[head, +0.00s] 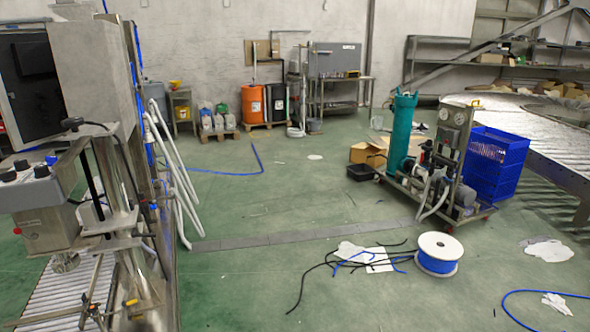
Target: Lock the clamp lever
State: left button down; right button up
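No gripper of mine shows in the head view.
White bent rails (172,165) stand beside the machine. Loose black and blue hoses lie by a blue cable reel (438,254) on the floor. A pump cart (432,165) and blue crates (494,163) stand at right.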

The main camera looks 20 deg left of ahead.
aim_at(146, 235)
jog(key=i+j+u, duration=0.25)
jog(key=i+u, duration=0.25)
jog(key=i+j+u, duration=0.15)
jog(key=i+u, duration=0.3)
jog(key=i+l+u, duration=0.1)
jog(key=i+u, duration=0.4)
jog(key=i, duration=0.2)
